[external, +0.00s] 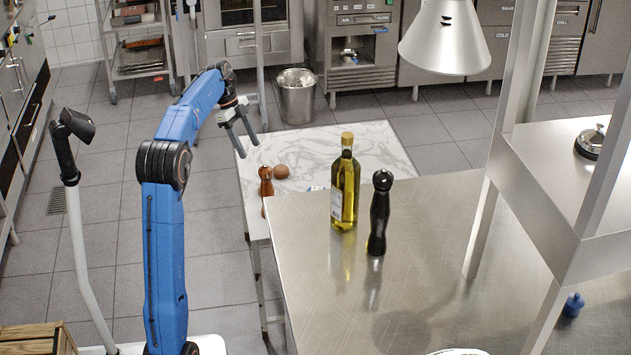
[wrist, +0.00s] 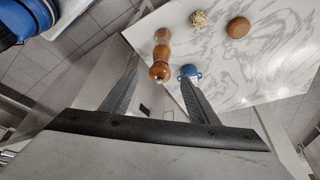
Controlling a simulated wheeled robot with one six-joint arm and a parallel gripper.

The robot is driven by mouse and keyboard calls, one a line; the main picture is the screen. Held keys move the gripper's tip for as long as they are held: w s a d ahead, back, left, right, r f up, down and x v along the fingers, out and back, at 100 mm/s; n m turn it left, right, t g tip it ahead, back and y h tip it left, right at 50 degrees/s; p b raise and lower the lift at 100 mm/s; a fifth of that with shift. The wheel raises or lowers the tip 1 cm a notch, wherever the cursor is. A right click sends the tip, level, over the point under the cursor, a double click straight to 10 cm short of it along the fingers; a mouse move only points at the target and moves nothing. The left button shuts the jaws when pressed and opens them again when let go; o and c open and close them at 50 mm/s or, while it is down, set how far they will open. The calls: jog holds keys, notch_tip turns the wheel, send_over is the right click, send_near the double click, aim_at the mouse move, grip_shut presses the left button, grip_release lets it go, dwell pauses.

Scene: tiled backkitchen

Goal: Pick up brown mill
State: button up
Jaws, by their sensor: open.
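The brown mill (external: 266,181) stands upright near the left edge of a white marble-topped table (external: 357,147) in the external view. In the wrist view, the brown mill (wrist: 161,56) shows from above, between and beyond the two fingertips. My gripper (external: 250,142) hangs above the table's left edge, higher than the mill and apart from it. In the wrist view, the fingers of my gripper (wrist: 158,85) are spread with nothing between them. The foot of the mill is partly hidden by the steel counter in the external view.
A round brown object (external: 282,171) lies beside the mill. The wrist view also shows a small blue item (wrist: 190,72) and a beige ball (wrist: 199,18). A steel counter (external: 440,260) with an oil bottle (external: 344,190) and a black mill (external: 379,215) stands in front.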

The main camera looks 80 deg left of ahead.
send_near(267, 188)
jog(key=f, duration=0.1)
jog(key=w+f, duration=0.1)
jog(key=f, duration=0.3)
jog(key=shift+w+a+f, duration=0.1)
jog(key=shift+w+a, duration=0.1)
jog(key=shift+a, duration=0.1)
jog(key=shift+a+x, duration=0.15)
jog(key=shift+x, duration=1.35)
jog(key=shift+a+x, duration=0.1)
jog(key=shift+x, duration=1.35)
jog(key=shift+f, duration=0.1)
jog(key=shift+c, duration=0.6)
jog(key=c, duration=1.2)
